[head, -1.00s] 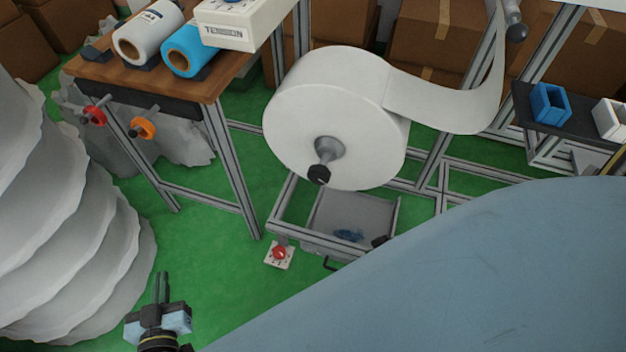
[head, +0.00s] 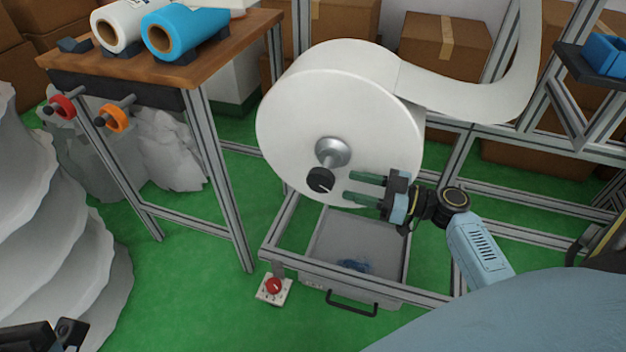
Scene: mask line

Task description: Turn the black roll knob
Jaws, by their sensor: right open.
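The black roll knob (head: 320,180) sits at the end of a grey spindle at the front of the large white roll (head: 300,120). My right gripper (head: 348,188) comes in from the right with its jaws open. Its two fingers point left toward the knob, and the fingertips are a little to the right of it, with nothing between them. Whether they are at the same depth as the knob I cannot tell. Part of my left gripper (head: 68,332) shows at the bottom left corner; its fingers are cut off or unclear.
A metal frame holds a grey drawer (head: 365,283) with blue scraps below the roll. A red knob on a white plate (head: 273,288) is at the frame's front. A wooden table (head: 190,72) with white and blue rolls stands left. White stacked sacks (head: 60,230) are at far left.

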